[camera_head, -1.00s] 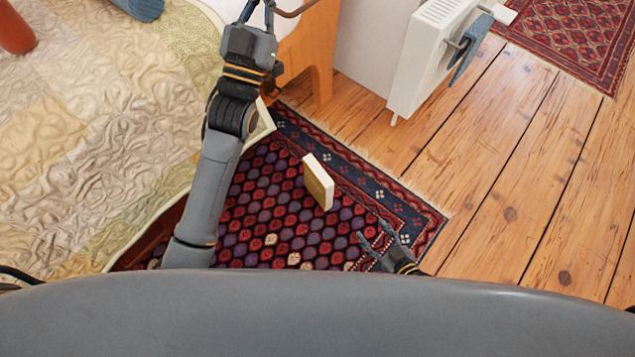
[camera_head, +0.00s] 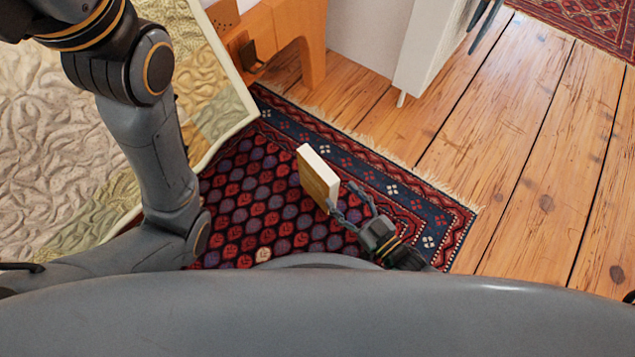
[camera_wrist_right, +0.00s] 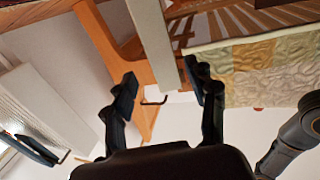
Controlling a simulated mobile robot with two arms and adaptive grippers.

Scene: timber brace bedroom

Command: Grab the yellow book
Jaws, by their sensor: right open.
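The yellow book (camera_head: 318,178) stands on its edge on the patterned rug, with its yellow cover and pale page edge showing in the head view. My right gripper (camera_head: 343,203) is open at the book's lower right side, fingers pointing toward it. In the right wrist view the book (camera_wrist_right: 152,38) is a long pale edge reaching down between the open fingers (camera_wrist_right: 160,88), closer to the right-hand finger. I cannot tell whether either finger touches it. My left arm crosses the left of the head view, and its gripper is out of the picture.
The dark red and blue rug (camera_head: 262,190) lies on a plank floor (camera_head: 510,120) that is clear on the right. A quilted bed (camera_head: 60,150) is at the left. Orange wooden furniture (camera_head: 290,30) and a white radiator (camera_head: 430,50) stand at the back.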

